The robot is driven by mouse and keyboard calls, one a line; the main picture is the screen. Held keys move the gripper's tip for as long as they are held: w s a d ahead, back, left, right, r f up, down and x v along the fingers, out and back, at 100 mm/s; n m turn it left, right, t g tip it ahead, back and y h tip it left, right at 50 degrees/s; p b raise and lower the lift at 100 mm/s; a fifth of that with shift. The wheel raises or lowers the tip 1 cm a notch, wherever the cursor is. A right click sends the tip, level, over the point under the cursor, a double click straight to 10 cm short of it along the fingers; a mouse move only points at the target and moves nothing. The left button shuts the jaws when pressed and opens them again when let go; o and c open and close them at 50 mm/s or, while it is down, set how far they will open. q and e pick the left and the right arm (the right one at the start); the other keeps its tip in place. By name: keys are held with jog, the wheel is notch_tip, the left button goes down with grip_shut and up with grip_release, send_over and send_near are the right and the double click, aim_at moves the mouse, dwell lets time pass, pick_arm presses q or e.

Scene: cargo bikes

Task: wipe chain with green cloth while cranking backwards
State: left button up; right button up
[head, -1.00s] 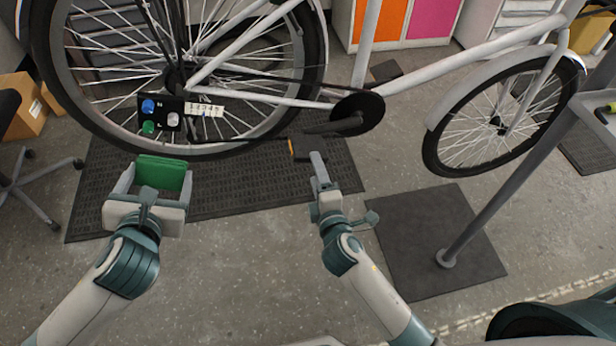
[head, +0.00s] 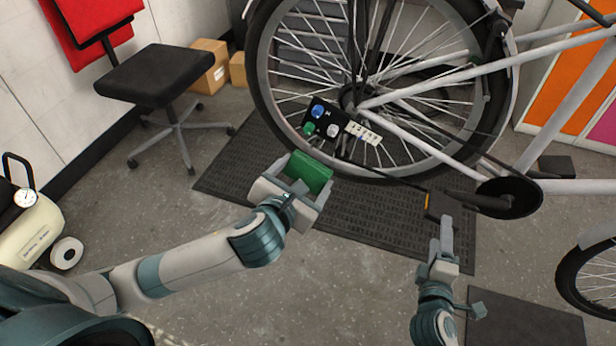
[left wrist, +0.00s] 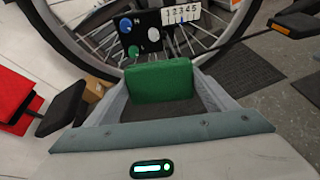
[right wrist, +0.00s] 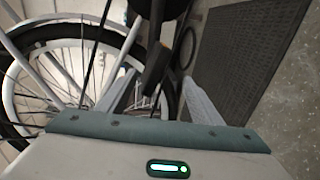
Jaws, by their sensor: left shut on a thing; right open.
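The green cloth (head: 308,171) is a folded pad between the fingers of my left gripper (head: 300,190), which is shut on it. The cloth (left wrist: 160,82) also shows in the left wrist view, below the bike's rear wheel. It appears apart from the chain. The dark chainring (head: 509,197) is at the right in the head view, with the crank and a black pedal (head: 440,206) with an orange reflector to its left. My right gripper (head: 447,238) is open just below the pedal. In the right wrist view the pedal (right wrist: 157,66) lies ahead, between the open fingers; contact is not visible.
A small black panel (head: 318,128) with coloured knobs and a number strip is in front of the rear wheel (head: 262,90). A dark floor mat (head: 370,215) lies below. A wheeled chair (head: 160,75), cardboard boxes (head: 208,62) and a cream tank (head: 30,230) stand at left. Floor between is clear.

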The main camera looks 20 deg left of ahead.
pick_arm(q)
jog(key=w+d+f+n+y, duration=0.1)
jog(key=w+d+f, duration=1)
jog(key=d, duration=0.3)
jog(key=shift+w+d+f+y, duration=0.15)
jog(key=shift+w+f+y, duration=0.15)
jog(key=shift+w+y, duration=0.15)
jog(key=shift+w, duration=0.25)
jog(key=shift+x, duration=2.6)
jog(key=shift+s+f, duration=0.1)
jog(key=shift+f, duration=0.05)
pick_arm(e)
jog(key=c, duration=0.5)
jog(key=shift+c, duration=0.2)
jog(key=shift+d+m, duration=0.15)
jog(key=shift+m, duration=0.15)
